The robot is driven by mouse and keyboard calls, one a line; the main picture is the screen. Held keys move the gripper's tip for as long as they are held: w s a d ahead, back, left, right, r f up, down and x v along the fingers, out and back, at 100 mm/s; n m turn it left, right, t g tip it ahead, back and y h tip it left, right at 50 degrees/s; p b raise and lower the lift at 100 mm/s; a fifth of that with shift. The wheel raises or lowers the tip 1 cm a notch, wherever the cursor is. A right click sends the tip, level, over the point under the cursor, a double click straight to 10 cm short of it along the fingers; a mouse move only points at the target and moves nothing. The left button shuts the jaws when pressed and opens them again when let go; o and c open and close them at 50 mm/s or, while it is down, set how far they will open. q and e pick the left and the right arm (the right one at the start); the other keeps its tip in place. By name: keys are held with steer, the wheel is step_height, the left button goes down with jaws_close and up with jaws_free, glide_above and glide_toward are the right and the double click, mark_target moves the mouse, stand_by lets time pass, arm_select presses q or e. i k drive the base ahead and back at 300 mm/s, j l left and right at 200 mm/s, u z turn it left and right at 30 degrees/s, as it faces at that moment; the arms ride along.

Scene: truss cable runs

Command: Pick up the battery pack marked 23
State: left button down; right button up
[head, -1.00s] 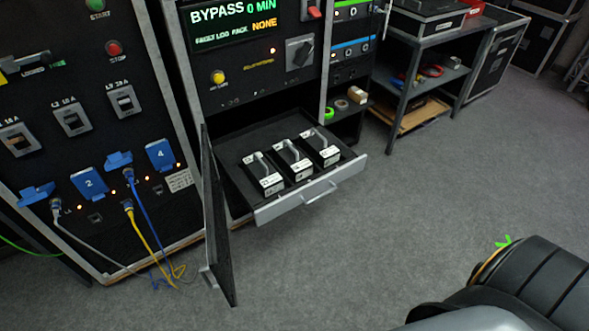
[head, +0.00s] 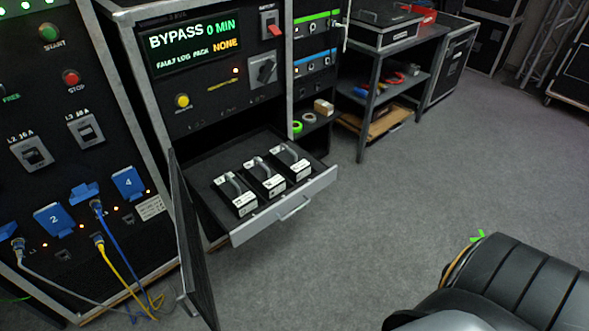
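Three black battery packs with white labels and grey handles lie in a row in an open drawer (head: 290,216): a left pack (head: 237,198), a middle pack (head: 266,178) and a right pack (head: 292,161). The numbers on their labels are too small to read, so I cannot tell which is marked 23. Neither gripper is in view.
The drawer sticks out below a panel reading BYPASS (head: 202,39). An open black door (head: 193,245) stands left of the drawer. Cables (head: 122,267) hang from the left cabinet to the floor. A shelf unit (head: 385,80) stands behind, right. Grey floor is clear right of the drawer.

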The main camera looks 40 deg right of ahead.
mark_target(237, 196)
steer(key=z, duration=0.25)
steer(key=i+j+z, duration=0.15)
steer(key=z, duration=0.25)
steer(key=i+j+z, duration=0.1)
steer(key=j+z, duration=0.3)
steer(key=i+j+z, duration=0.1)
steer(key=j+z, duration=0.3)
steer(key=l, duration=0.1)
